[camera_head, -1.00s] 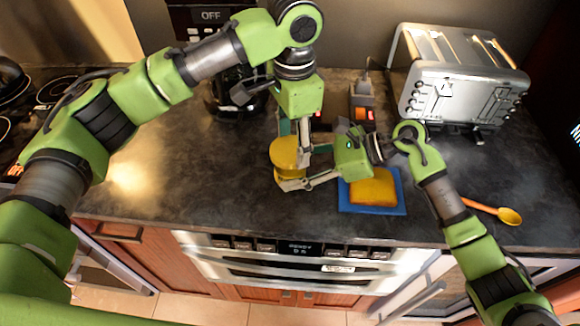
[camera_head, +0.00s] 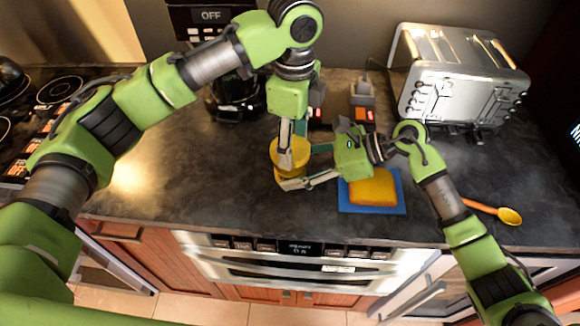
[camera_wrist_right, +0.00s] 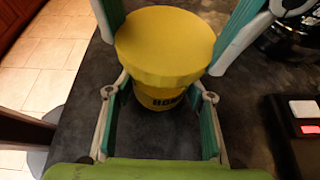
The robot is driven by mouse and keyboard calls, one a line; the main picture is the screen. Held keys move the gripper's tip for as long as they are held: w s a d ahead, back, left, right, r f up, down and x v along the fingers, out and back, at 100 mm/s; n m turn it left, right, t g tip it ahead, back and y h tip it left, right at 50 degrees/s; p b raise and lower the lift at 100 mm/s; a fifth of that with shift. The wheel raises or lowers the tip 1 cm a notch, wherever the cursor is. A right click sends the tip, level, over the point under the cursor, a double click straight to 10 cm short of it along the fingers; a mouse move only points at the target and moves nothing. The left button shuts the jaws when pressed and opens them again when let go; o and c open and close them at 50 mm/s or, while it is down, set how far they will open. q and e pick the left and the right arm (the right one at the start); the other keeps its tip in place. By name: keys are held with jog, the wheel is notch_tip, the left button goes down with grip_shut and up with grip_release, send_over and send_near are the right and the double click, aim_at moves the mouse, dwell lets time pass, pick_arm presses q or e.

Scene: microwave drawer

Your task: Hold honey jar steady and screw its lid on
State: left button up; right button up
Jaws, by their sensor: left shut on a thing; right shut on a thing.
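The honey jar (camera_wrist_right: 160,98) stands upright on the dark counter, its dark lettering partly hidden below the lid. The round yellow lid (camera_wrist_right: 165,42) sits level on the jar's top; I cannot tell how tight it is. It also shows in the head view (camera_head: 277,152). My left gripper (camera_head: 288,155) points down from above and is shut on the lid, its fingers on opposite sides of the rim. My right gripper (camera_wrist_right: 157,112) comes in low from the right and is shut on the jar body, below the lid.
A yellow sponge (camera_head: 373,187) on a blue cloth (camera_head: 371,209) lies beside my right gripper. A toaster (camera_head: 465,85) stands at the back right, a coffee maker (camera_head: 236,112) at the back left. An orange spoon (camera_head: 508,215) lies at right.

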pick_arm(q)
jog(key=m, duration=0.7)
jog(key=shift+w+a, duration=0.15)
jog(key=shift+w, duration=0.2)
jog(key=o, duration=1.1)
jog(key=shift+o, duration=0.2)
jog(key=shift+s, duration=0.1)
jog(key=n, duration=0.5)
jog(key=shift+s+n, duration=0.15)
jog(key=shift+n, duration=0.15)
jog(key=n, duration=1.7)
